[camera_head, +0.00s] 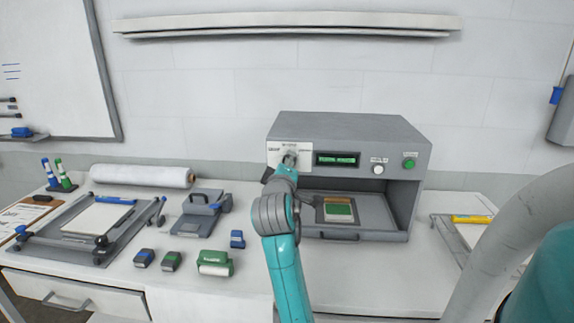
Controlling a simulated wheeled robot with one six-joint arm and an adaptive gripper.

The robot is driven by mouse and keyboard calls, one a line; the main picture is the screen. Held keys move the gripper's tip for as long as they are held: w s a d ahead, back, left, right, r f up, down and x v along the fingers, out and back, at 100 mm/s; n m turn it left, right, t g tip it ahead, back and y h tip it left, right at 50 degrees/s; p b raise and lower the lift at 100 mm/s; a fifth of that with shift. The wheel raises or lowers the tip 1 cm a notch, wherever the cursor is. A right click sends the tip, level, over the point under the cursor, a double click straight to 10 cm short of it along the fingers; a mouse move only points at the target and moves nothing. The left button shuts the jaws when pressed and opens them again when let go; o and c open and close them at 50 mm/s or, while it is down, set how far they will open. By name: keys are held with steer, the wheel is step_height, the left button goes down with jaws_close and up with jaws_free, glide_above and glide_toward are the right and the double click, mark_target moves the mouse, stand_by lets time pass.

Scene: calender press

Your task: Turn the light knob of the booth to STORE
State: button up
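The booth (345,126) is a grey box on the bench with an open front. A white label plate (273,156) is at the left of its front panel, with lettering too small to read. My gripper (289,160) is at this plate, where the light knob would be. The gripper and my wrist cover the knob, so its pointer and setting are hidden. I cannot tell whether the fingers are closed on it. A green-lit display (337,159) is right of the plate, with blurred text.
A white button (378,169) and a green button (409,163) are on the panel's right. A green sample (338,211) lies on the booth's tray (372,222). Left are a green-and-white roller (214,263), small blocks (171,261) and a frame (37,246). A shelf (290,22) is above.

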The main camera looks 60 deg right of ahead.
steer(key=shift+f+n, duration=0.15)
steer(key=shift+n, duration=2.15)
steer(key=o, duration=1.1)
steer(key=shift+o, duration=0.2)
steer(key=shift+a, duration=0.1)
steer(key=v, duration=1.2)
